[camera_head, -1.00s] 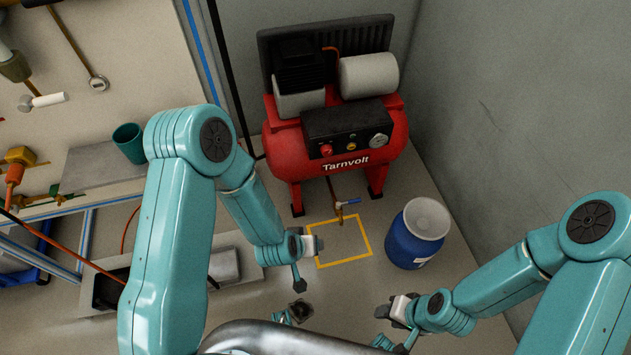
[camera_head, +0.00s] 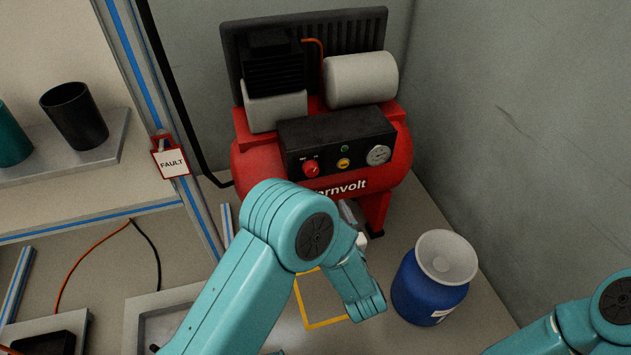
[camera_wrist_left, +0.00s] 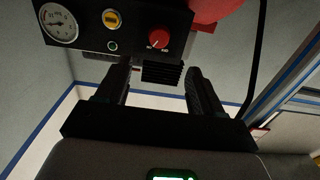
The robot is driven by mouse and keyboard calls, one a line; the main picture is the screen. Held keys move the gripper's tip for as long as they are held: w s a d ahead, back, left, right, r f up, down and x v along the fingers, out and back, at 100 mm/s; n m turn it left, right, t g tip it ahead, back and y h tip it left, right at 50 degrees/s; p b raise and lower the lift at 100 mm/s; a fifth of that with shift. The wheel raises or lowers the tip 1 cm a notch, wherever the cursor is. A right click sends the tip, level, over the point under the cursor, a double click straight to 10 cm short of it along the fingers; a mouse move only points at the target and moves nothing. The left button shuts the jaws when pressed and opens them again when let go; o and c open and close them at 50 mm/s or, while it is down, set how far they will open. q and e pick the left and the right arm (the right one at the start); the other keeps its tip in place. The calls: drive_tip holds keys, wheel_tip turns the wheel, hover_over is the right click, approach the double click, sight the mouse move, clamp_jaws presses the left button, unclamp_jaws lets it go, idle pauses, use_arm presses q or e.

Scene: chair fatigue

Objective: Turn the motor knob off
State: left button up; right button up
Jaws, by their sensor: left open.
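The red motor knob (camera_head: 311,169) sits at the left of the black control panel (camera_head: 340,140) on the red Tarnvolt compressor (camera_head: 385,187). In the left wrist view the knob (camera_wrist_left: 158,38) shows beyond the gap between my fingers, with a light pointer line; its labels are too small to read.
The panel also carries a yellow button (camera_head: 343,163), a green lamp (camera_head: 345,148) and a gauge (camera_head: 378,155). A blue barrel (camera_head: 430,290) stands right of the compressor. A red FAULT tag (camera_head: 171,160) hangs at left. A yellow floor outline (camera_head: 303,303) is partly covered by my arm.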

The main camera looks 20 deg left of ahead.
sight(312, 173)
use_arm(q)
drive_tip(key=b+x, duration=0.3)
drive_tip(key=x, duration=0.8)
drive_tip(key=shift+s+f, duration=0.1)
drive_tip(key=shift+f, duration=0.05)
drive_tip(key=shift+w+a, duration=0.35)
drive_tip(key=shift+w, duration=0.2)
use_arm(e)
drive_tip(key=shift+t, duration=0.6)
drive_tip(key=w+f, duration=0.1)
drive_tip(key=f, duration=0.1)
drive_tip(key=w+f, duration=0.1)
drive_tip(key=shift+w+d+f, duration=0.15)
drive_tip(key=shift+d+f, duration=0.05)
drive_tip(key=shift+f, duration=0.2)
use_arm(q)
drive_tip(key=c, duration=1)
